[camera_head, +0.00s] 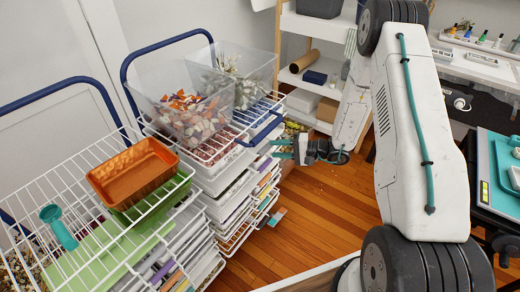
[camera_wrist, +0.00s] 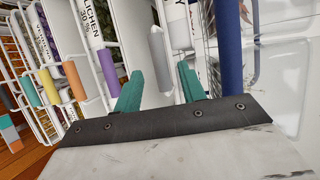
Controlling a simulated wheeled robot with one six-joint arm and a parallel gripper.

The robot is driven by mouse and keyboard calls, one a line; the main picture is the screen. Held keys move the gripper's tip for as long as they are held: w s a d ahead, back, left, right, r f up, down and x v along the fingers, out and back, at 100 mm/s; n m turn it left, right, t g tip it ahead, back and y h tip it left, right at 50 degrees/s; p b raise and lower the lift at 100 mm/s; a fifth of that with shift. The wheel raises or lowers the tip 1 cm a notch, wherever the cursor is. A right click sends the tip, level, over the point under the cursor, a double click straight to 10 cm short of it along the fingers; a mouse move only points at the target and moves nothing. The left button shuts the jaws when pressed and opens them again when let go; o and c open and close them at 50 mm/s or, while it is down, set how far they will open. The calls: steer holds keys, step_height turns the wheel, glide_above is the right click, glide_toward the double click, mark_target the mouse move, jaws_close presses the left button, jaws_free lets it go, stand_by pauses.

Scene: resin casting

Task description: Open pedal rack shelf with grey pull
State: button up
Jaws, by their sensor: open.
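The wire rack (camera_head: 215,170) with several stacked shelves stands left of my gripper (camera_head: 281,149), which is level with its upper shelves. In the wrist view the grey pull (camera_wrist: 158,48) is on a white shelf front, upright in the picture and just beyond the gap between the teal fingers of my gripper (camera_wrist: 160,82). The fingers are open, one to each side of the pull's line, and hold nothing. I cannot tell whether they overlap the pull in depth. In the head view the grey pull cannot be made out. The shelf looks pushed in.
Purple (camera_wrist: 107,72), orange (camera_wrist: 74,80) and yellow (camera_wrist: 48,86) pulls line the neighbouring shelves. A dark blue bar (camera_wrist: 228,50) runs close beside the fingers. Clear bins (camera_head: 190,105) stand on the rack top. A second rack holds an orange tray (camera_head: 133,172).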

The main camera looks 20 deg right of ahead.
mark_target(261, 150)
steer(key=x, duration=0.7)
steer(key=shift+s, duration=0.1)
steer(key=c, duration=0.7)
steer(key=shift+s+f, duration=0.1)
jaws_close()
